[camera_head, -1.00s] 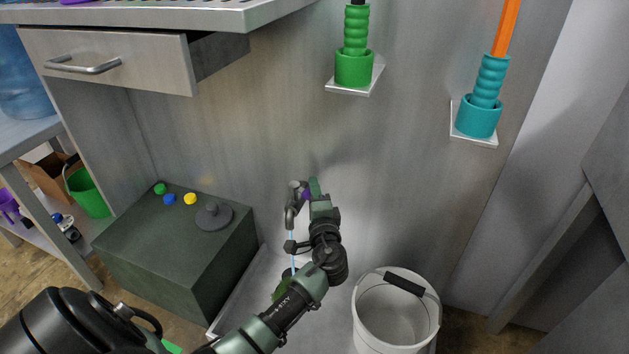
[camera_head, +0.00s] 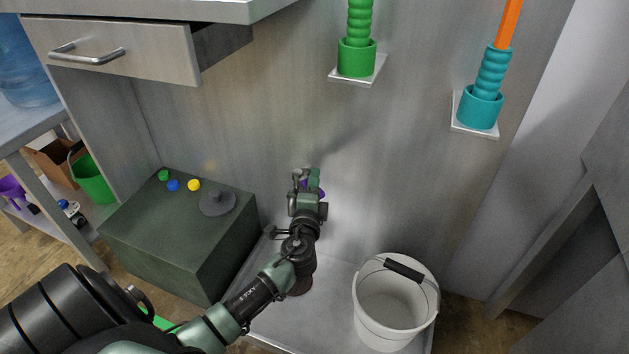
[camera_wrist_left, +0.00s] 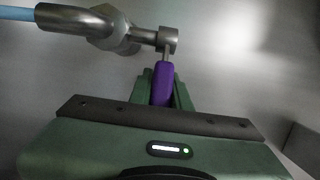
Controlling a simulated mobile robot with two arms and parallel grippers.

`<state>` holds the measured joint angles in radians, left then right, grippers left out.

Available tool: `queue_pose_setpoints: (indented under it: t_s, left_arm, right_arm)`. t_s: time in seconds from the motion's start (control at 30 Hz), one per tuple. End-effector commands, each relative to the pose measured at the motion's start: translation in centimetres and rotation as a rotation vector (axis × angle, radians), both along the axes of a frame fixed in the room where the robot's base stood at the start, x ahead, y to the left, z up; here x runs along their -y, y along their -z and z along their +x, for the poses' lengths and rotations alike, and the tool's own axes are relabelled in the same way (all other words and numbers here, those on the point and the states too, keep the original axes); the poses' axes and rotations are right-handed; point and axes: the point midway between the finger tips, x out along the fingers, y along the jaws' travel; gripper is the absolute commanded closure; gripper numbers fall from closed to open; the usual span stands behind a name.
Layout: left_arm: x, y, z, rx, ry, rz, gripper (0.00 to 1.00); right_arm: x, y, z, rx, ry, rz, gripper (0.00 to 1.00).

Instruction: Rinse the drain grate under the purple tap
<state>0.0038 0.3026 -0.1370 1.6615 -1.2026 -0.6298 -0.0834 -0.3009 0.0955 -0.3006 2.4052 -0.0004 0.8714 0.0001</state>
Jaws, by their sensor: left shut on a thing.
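My left gripper (camera_head: 308,182) is at the tap low on the grey wall. In the left wrist view its fingers (camera_wrist_left: 162,88) are shut on the purple tap handle (camera_wrist_left: 164,84). The metal tap spout (camera_wrist_left: 75,20) runs left there, and a light blue stream of water (camera_wrist_left: 14,13) comes from its end. My right gripper is not in view.
A white bucket (camera_head: 395,310) stands in the grey basin (camera_head: 335,272), right of my arm. A dark green box (camera_head: 165,245) at left carries a grey knobbed disc (camera_head: 217,203) and small coloured buttons. Green (camera_head: 357,58) and teal (camera_head: 481,105) holders are on the wall above.

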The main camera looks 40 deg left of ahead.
Motion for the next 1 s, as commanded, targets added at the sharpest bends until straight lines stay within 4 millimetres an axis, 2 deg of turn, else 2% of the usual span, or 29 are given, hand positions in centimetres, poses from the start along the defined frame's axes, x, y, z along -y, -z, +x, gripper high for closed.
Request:
queue_pose_setpoints:
  t_s: [0.03,0.1,0.47,0.63,0.8,1.0]
  left_arm:
    - [0.1,0.2,-0.1,-0.003,0.000,-0.003,0.76]
    - [0.0,0.2,-0.1,-0.003,0.000,-0.001,0.60]
    - [0.2,0.1,-0.3,-0.003,-0.001,-0.001,0.60]
    - [1.3,0.0,-2.5,-0.005,0.000,-0.001,0.60]
    - [2.6,0.1,-5.1,-0.004,-0.001,-0.003,0.60]
    - [3.5,0.1,-6.8,-0.004,-0.001,-0.002,0.60]
  right_arm:
    - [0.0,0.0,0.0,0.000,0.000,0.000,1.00]
    - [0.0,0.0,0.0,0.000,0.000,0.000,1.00]
    - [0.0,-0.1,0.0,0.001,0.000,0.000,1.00]
    - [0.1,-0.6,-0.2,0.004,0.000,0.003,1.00]
    - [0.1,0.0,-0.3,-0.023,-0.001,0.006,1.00]
    - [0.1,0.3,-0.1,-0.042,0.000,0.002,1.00]
